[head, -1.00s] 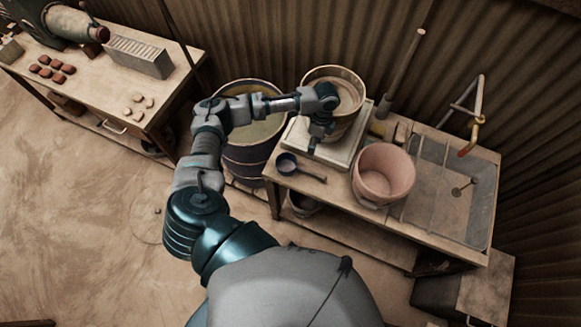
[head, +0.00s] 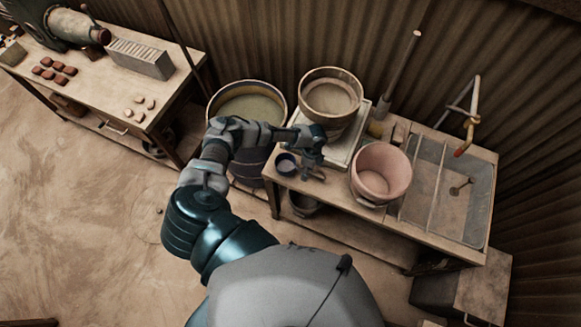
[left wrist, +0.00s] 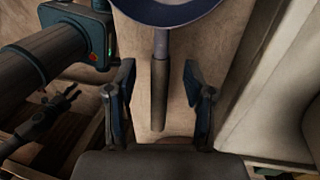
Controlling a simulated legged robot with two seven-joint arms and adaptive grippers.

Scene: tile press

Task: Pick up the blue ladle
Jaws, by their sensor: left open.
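The blue ladle (head: 286,163) lies on the wooden table near its left front corner. In the head view its round cup shows, while my left gripper (head: 308,168) covers most of its handle. In the left wrist view the blue cup rim (left wrist: 170,14) is at the top, and the dark handle (left wrist: 158,95) points down between the fingers. My left gripper (left wrist: 158,88) is open, one finger on each side of the handle, with a gap on both sides. I cannot tell how high the fingers are above the table.
A pink bucket (head: 380,172) stands right of the ladle. A pale board (head: 337,153) with a tan bucket (head: 331,96) lies behind it. A barrel (head: 247,88) stands left of the table. A sink basin (head: 447,190) is at the right.

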